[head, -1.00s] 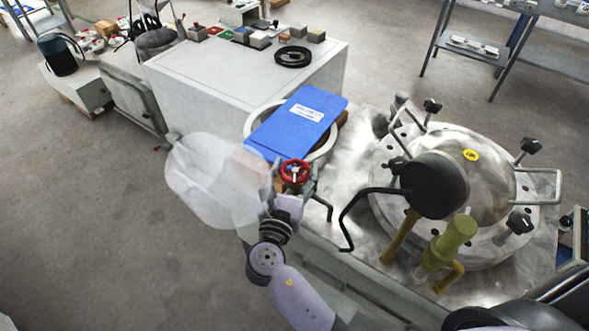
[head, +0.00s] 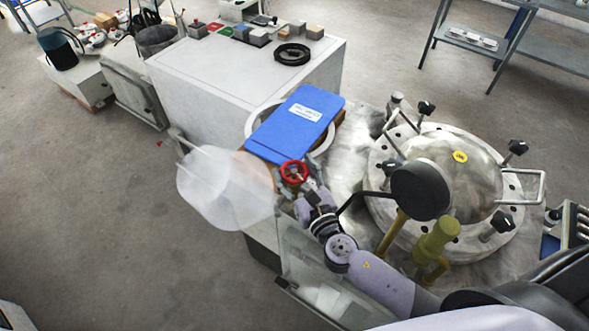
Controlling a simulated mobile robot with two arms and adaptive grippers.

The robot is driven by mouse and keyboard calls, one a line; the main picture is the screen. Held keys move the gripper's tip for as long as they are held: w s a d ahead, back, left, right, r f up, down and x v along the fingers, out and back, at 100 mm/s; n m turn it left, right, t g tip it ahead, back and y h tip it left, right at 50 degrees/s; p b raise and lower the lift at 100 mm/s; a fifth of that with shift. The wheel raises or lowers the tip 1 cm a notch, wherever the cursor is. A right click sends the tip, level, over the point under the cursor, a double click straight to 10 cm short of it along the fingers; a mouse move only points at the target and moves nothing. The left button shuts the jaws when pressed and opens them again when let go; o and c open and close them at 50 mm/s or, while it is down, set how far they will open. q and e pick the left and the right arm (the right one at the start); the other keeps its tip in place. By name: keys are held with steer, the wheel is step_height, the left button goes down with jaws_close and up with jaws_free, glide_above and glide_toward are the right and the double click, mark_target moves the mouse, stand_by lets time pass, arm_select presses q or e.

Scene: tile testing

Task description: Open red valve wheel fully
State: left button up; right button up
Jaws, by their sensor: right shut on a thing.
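The red valve wheel (head: 293,172) sits at the middle of the head view, just below the front edge of a blue folder or board. My right gripper (head: 296,188) is at the wheel's near lower side, with its arm reaching in from the lower right. It is shut on the wheel's rim; the fingertips are small and partly hidden, so the exact contact is hard to see. My left gripper is not in view.
The blue board (head: 298,122) lies over a white ring-shaped opening. A translucent plastic piece (head: 225,190) is left of the wheel. A round steel lid (head: 440,180) with black knobs, a dark round gauge (head: 420,190) and a yellow-green pipe fitting (head: 436,240) stand to the right.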

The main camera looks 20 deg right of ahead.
steer(key=shift+n+g+y+b, duration=0.35)
steer(key=shift+n+y, duration=0.45)
steer(key=shift+y, duration=0.5)
steer(key=o, duration=1.2)
steer(key=v, duration=1.2)
steer(key=shift+d, duration=0.1)
steer(key=shift+c, duration=0.2)
